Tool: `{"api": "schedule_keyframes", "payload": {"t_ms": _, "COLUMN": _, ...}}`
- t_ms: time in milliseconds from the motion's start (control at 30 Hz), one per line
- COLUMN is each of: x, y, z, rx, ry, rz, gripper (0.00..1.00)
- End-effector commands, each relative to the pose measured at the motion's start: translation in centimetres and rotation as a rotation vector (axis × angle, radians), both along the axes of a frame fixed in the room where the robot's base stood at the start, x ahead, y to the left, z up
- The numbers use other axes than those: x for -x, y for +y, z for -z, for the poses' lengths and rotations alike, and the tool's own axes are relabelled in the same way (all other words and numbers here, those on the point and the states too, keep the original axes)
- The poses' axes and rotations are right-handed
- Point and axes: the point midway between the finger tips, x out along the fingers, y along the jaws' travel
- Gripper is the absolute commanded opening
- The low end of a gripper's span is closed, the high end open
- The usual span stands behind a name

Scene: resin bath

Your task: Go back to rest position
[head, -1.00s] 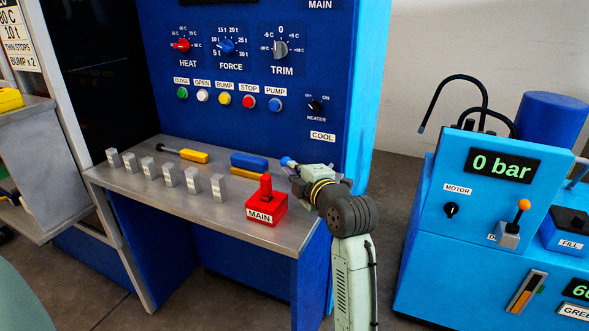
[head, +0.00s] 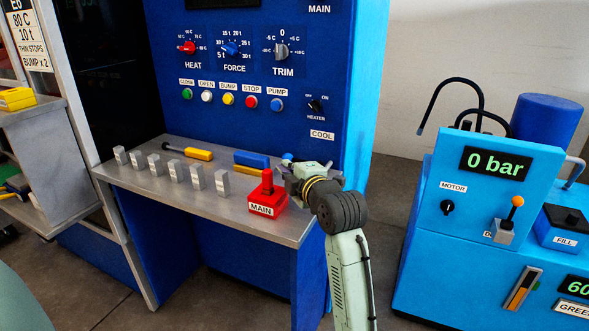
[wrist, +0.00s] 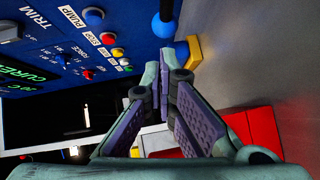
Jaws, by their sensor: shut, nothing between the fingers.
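My gripper (head: 287,166) is at the right end of the press's metal shelf (head: 150,178), seen from the side in the head view. In the wrist view my gripper (wrist: 164,68) has its fingers together with nothing between them. A blue ball knob (head: 287,157) shows by the fingertips in the head view. In the wrist view the knob (wrist: 163,28) lies just past the tips; I cannot tell whether they touch. The red MAIN switch (head: 267,194) stands left of my gripper.
A blue and yellow item (head: 251,161), a yellow-handled tool (head: 198,154) and several grey blocks (head: 196,177) are on the shelf. The blue control panel (head: 245,95) rises behind. A light-blue pump unit (head: 440,235) stands at right, with open floor between.

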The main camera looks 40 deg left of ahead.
Motion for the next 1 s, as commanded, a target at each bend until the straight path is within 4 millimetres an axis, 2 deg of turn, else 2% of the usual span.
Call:
{"api": "schedule_keyframes", "payload": {"t_ms": 100, "x": 1.4, "y": -2.5, "z": -0.3, "rx": -0.003, "ry": -0.006, "rz": 0.004, "gripper": 0.00}}
{"api": "schedule_keyframes", "payload": {"t_ms": 300, "x": 3.7, "y": -6.1, "z": -0.9, "rx": -0.002, "ry": -0.004, "rz": 0.001, "gripper": 0.00}}
{"api": "schedule_keyframes", "payload": {"t_ms": 500, "x": 4.9, "y": -8.1, "z": -1.3, "rx": -0.001, "ry": -0.002, "rz": 0.000, "gripper": 0.00}}
{"api": "schedule_keyframes", "payload": {"t_ms": 833, "x": 5.3, "y": -8.4, "z": -1.5, "rx": -0.005, "ry": 0.000, "rz": -0.002, "gripper": 0.00}}
{"api": "schedule_keyframes", "payload": {"t_ms": 933, "x": 6.7, "y": -7.0, "z": -3.6, "rx": -0.109, "ry": 0.019, "rz": -0.010, "gripper": 0.00}}
{"api": "schedule_keyframes", "payload": {"t_ms": 1000, "x": 8.6, "y": -5.6, "z": -6.4, "rx": -0.250, "ry": 0.048, "rz": -0.030, "gripper": 0.00}}
